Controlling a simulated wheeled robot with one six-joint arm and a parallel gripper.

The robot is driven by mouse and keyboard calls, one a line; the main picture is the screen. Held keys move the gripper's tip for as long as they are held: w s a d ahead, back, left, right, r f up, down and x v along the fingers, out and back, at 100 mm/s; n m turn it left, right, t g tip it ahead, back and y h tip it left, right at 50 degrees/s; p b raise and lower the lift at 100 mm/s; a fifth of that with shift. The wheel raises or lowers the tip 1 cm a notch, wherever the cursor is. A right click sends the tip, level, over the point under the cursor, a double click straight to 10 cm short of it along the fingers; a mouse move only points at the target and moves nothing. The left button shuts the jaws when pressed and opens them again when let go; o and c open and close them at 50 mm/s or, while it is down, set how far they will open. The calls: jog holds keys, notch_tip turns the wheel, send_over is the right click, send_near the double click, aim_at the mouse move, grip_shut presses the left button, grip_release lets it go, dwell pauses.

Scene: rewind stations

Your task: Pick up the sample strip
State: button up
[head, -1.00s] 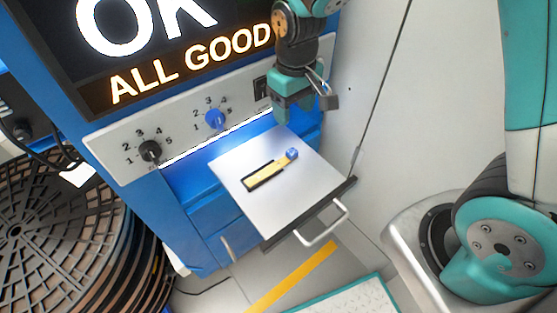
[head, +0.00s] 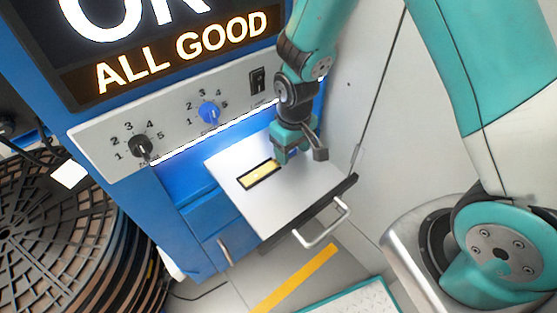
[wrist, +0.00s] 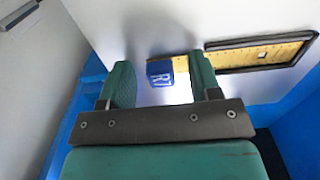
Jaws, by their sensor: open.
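The sample strip (head: 258,175) is yellow and lies in a dark-edged slot on the pale drawer top. In the wrist view the strip (wrist: 265,54) runs to the right, with a blue tab (wrist: 160,71) marked with white letters at its left end. My gripper (head: 298,160) is over the tab end of the strip and hides the tab in the head view. In the wrist view my gripper (wrist: 163,82) is open, its two green fingers on either side of the tab, the right finger close to it. I cannot tell whether they touch it.
The drawer (head: 285,208) is pulled out, with a metal handle (head: 322,224) at its front. Above it is a panel with a black knob (head: 140,146) and a blue knob (head: 209,112). A reel stack (head: 60,235) stands at left; a pale wall is at right.

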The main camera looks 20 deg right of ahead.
grip_shut()
